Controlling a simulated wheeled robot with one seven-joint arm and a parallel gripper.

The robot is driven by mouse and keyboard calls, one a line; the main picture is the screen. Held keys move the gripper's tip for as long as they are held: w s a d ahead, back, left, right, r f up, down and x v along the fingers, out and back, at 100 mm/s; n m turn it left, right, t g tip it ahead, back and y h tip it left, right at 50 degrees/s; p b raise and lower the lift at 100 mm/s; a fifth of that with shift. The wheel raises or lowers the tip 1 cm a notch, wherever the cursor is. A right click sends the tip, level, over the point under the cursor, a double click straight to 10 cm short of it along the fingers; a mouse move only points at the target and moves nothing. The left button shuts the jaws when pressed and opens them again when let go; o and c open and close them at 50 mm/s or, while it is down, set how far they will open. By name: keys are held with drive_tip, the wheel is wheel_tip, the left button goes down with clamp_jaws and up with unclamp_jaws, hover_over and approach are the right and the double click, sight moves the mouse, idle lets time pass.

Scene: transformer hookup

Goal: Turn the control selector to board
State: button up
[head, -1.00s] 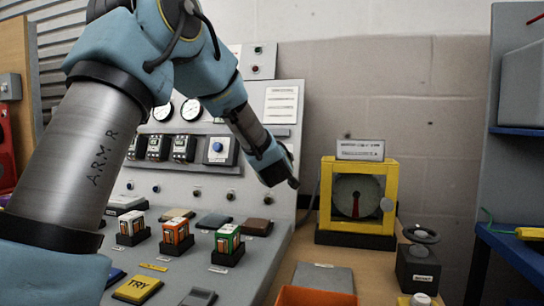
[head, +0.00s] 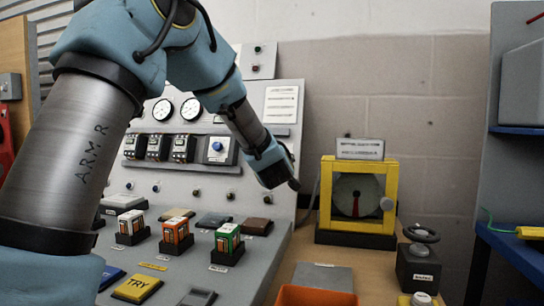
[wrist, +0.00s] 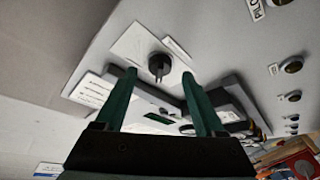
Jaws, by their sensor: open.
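The control selector looks to be a black knob (wrist: 159,66) on a white square plate on the grey panel, in the upper middle of the wrist view. My gripper (wrist: 158,75) is open, its two green fingers apart and empty. In the picture the knob lies between and slightly beyond the fingertips; contact cannot be told. The marking beside the knob is too small to read. In the head view my wrist is in front of the panel's right edge, and the selector and fingers are hidden.
The sloping console (head: 262,265) carries coloured blocks and a yellow TRY button (head: 137,289). A row of small black knobs (wrist: 292,96) is at the right of the wrist view. A yellow-framed dial unit (head: 391,180) stands right of the panel. Wall space above it is clear.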

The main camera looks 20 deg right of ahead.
drive_tip(key=v, duration=0.8)
drive_tip(key=shift+s+b, duration=0.35)
drive_tip(key=shift+b, duration=0.1)
drive_tip(key=shift+a+r, duration=0.1)
